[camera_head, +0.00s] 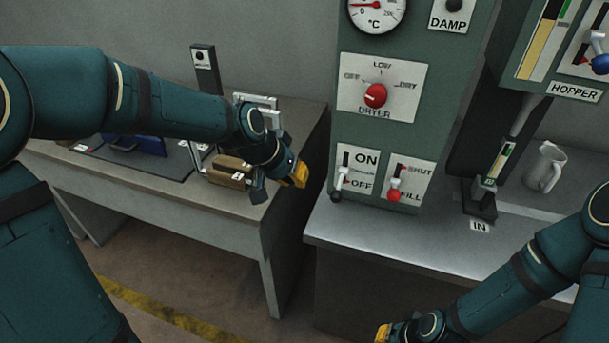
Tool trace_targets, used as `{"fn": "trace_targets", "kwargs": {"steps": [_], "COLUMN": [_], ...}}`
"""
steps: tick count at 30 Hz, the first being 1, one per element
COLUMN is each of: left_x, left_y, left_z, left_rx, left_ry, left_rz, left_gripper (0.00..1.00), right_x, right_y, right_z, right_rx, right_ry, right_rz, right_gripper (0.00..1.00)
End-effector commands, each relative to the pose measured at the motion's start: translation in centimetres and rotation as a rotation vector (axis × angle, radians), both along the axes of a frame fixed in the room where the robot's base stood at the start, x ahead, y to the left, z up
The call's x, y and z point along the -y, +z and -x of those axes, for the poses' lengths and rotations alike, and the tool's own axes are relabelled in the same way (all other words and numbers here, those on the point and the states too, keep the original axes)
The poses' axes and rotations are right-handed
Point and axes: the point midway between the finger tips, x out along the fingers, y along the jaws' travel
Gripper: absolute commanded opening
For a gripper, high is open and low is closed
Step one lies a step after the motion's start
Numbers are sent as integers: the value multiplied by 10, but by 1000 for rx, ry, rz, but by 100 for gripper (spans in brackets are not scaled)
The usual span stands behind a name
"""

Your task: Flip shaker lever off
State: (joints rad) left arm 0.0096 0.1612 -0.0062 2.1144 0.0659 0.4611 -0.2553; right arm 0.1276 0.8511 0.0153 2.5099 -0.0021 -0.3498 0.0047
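The ON/OFF lever (341,179) is on a white plate low on the green panel. Its white arm points down, with the dark knob at its lower end beside the word OFF. The small print on the plate is too small to read. My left gripper (281,182) is left of this lever, apart from it, in front of the side table's right end. Its fingers look spread with nothing between them. My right gripper (388,334) is low at the bottom edge, below the counter front and partly cut off; its finger opening cannot be made out.
A red-knobbed SHUT/FILL lever (394,190) is close to the right of the ON/OFF lever. A red dryer dial (375,96) sits above. A pale jug (544,166) stands on the counter (390,228) at right. Brown rolls (229,170) lie on the side table (200,210).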

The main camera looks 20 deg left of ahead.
Motion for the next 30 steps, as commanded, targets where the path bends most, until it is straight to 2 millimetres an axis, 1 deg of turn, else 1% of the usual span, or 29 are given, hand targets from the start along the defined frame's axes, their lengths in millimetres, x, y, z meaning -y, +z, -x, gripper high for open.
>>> {"fn": "trace_targets", "kwargs": {"steps": [1, 4, 10, 14, 26, 29, 30], "left_x": [-4, -10, -15, -16, -16, -15, -13], "left_y": [7, 14, 23, 23, 23, 17, 9], "left_z": [7, 19, 33, 35, 35, 34, 34], "left_rx": [3, 1, 0, -2, 0, -9, -18], "left_ry": [4, 3, 2, 1, 1, 4, 7], "left_rz": [0, 0, 0, 1, 0, 0, 0], "left_gripper": [0, 0, 0, 0, 0, 0, 0], "right_x": [0, 0, 0, 0, 0, 0, 0], "right_y": [2, 3, 5, 5, 5, 5, 5], "right_z": [0, 1, 1, 1, 1, 1, 1], "right_rx": [-1, -2, -3, -3, -3, -3, -3], "right_ry": [0, 1, 1, 1, 1, 1, 1], "right_rz": [0, 0, 0, 0, 0, 0, 0], "right_gripper": [0, 0, 0, 0, 0, 0, 0]}}
